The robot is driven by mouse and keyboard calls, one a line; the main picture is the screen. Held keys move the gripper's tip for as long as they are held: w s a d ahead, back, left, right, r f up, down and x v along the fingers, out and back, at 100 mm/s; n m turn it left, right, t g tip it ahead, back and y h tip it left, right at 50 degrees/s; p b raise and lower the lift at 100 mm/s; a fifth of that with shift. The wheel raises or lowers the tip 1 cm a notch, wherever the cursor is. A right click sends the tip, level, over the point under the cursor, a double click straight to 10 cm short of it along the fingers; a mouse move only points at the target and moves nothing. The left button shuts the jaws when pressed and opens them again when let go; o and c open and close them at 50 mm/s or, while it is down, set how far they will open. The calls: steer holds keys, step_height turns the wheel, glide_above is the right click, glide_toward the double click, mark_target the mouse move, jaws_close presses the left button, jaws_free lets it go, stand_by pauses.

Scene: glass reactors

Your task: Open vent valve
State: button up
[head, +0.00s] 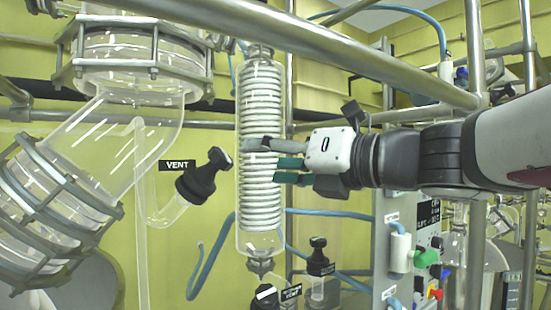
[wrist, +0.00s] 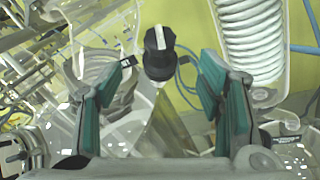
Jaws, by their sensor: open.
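The vent valve has a black knob (head: 205,175) on a clear glass side arm, beside a black "VENT" label (head: 177,165), in the head view. My gripper (head: 264,160) is in front of the coiled condenser, to the right of the knob and apart from it in the picture. In the wrist view, a black knob with a pale stripe (wrist: 159,53) shows in the gap between the teal fingers of my gripper (wrist: 167,72), beyond their tips. It looks like the vent knob. The fingers are spread and hold nothing.
The glass condenser (head: 261,90) stands behind my gripper; its coil (wrist: 252,38) is at upper right in the wrist view. A metal rail (head: 300,40) crosses above my arm. Another black valve knob (head: 318,262) sits lower right. Clamped glass flanges (head: 60,195) fill the left.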

mark_target(228, 159)
steer(key=x, duration=1.2)
steer(key=shift+w+a, duration=0.25)
steer(key=shift+a, duration=0.1)
steer(key=c, duration=1.2)
